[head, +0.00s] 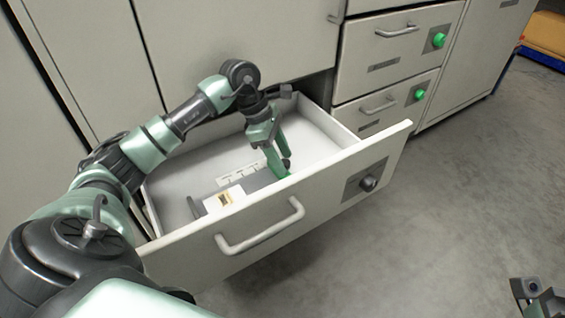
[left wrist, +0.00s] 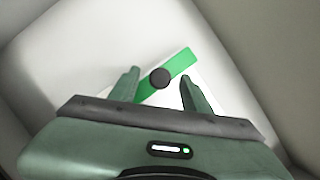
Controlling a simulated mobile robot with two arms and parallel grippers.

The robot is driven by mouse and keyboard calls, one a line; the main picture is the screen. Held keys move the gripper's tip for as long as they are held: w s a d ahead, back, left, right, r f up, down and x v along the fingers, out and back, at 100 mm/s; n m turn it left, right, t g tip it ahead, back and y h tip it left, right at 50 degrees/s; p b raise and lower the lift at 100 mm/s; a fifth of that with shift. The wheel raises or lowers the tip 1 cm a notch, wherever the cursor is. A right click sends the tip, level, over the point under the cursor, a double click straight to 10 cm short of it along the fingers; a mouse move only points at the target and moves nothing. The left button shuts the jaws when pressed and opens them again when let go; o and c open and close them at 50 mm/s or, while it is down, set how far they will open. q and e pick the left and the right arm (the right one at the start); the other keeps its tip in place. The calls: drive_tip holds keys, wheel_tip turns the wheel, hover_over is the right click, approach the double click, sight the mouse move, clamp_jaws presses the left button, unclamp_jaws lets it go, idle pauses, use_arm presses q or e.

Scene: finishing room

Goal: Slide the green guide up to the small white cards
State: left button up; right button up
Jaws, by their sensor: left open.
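The green guide (left wrist: 182,62) is a flat green bar with a dark round knob (left wrist: 160,78), lying at a slant in the left wrist view. In the head view only a bit of bright green (head: 276,172) shows near my fingers. My left gripper (head: 280,163) reaches down into the open drawer. It is open, with one finger on each side of the knob in the left wrist view (left wrist: 158,82); contact cannot be told. The small white cards (head: 224,198) appear near the drawer's front, left of my gripper, with a brown-yellow patch on top. My right gripper (head: 538,296) is partly in view at the lower right.
The open drawer (head: 275,222) has pale walls around my left gripper and a handle (head: 262,228) on its front. A white strip with dark marks (head: 240,170) lies inside. Closed drawers with green knobs (head: 438,40) stand at the right.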

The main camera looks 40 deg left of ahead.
use_arm(q)
drive_tip(key=shift+d+f, duration=0.1)
drive_tip(key=shift+f, duration=0.3)
clamp_jaws()
idle(1.2)
